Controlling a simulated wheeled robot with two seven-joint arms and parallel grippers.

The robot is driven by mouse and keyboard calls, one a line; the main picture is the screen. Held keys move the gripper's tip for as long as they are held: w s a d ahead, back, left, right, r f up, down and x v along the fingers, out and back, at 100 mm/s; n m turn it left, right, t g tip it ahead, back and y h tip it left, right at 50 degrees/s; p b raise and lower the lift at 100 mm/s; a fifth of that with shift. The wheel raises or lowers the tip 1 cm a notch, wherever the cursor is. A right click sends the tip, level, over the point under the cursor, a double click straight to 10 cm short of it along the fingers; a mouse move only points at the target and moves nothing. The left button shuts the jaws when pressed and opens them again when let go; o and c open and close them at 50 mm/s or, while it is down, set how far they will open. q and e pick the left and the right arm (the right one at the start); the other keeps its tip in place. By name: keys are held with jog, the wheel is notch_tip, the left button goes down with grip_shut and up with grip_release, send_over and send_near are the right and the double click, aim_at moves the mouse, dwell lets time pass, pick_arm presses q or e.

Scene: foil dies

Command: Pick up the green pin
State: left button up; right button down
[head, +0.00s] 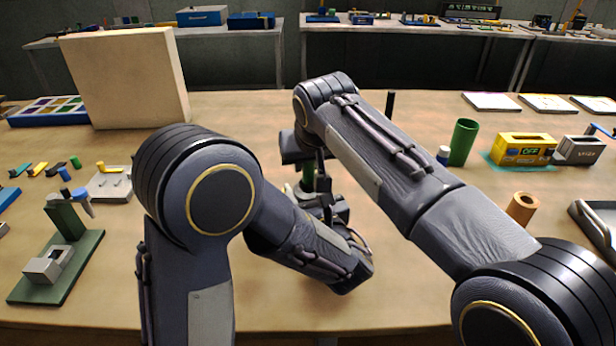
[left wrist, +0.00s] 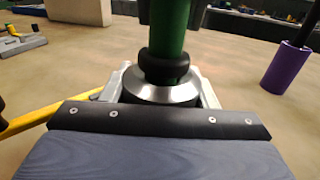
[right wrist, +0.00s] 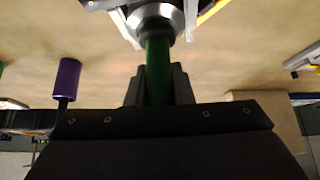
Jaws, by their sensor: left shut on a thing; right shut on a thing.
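The green pin (head: 308,180) is a green rod, mostly hidden behind my arms in the head view. In the left wrist view the rod (left wrist: 171,25) stands above a black ring and a silver flared collar (left wrist: 166,91). My left gripper (left wrist: 165,90) is shut around the collar end. In the right wrist view my right gripper (right wrist: 159,82) is shut on the green rod (right wrist: 158,60), with the silver collar beyond it. Both grippers hold the same piece above the table, close together.
A purple cylinder (left wrist: 288,66) stands near the grippers. At right are a green cup (head: 463,142), a yellow box (head: 522,150) and a brown ring (head: 522,207). At left are a cream block (head: 125,80) and a green stand (head: 75,270). The front middle of the table is clear.

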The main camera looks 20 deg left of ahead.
jog(key=shift+r, duration=5)
pick_arm(q)
jog(key=o, duration=1.2)
jog(key=v, duration=1)
jog(key=shift+s+d, duration=0.2)
jog(key=shift+d, duration=0.05)
jog(key=shift+s+d, duration=0.4)
jog(key=shift+s, duration=0.15)
